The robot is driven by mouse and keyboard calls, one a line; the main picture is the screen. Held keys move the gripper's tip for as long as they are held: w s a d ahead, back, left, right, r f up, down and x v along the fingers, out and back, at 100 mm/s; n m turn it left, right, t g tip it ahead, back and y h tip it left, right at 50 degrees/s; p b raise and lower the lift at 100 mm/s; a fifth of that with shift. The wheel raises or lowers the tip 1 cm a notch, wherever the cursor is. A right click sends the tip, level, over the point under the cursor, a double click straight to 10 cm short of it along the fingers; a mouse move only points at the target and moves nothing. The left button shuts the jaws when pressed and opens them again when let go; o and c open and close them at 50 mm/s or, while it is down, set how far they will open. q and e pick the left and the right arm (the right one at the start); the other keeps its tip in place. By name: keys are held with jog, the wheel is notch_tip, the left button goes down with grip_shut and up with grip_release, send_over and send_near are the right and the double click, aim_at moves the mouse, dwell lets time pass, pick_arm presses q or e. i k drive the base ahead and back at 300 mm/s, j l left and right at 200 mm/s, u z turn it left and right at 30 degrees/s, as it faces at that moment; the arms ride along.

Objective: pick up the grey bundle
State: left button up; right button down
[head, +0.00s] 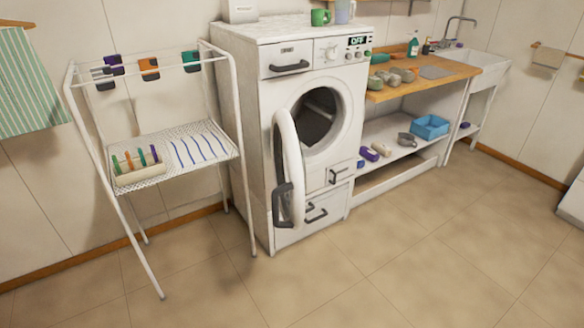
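Several small rolled bundles lie on the wooden counter (450,67) to the right of the washing machine. A greyish bundle (404,75) is among them, close beside other dull green-grey bundles (380,82). They are small in the head view, so I cannot tell for sure which one is the grey bundle. Neither of my grippers is in view.
The washing machine (285,130) has its round door (290,165) swung open. A white drying rack (160,175) stands at left. A shelf under the counter holds a blue basket (430,127) and a purple item (369,153). The tiled floor (430,240) is clear.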

aim_at(408, 77)
jog(key=i+l, duration=0.35)
jog(key=i+l+u, duration=0.1)
jog(key=i+l, duration=0.2)
jog(key=l, duration=0.2)
jog(key=i+l, duration=0.3)
jog(key=l, duration=0.15)
jog(key=i+l, duration=0.35)
jog(key=i+l+u, duration=0.1)
jog(key=i+l, duration=0.2)
jog(key=l, duration=0.25)
jog(key=i+l, duration=0.3)
jog(key=l, duration=0.2)
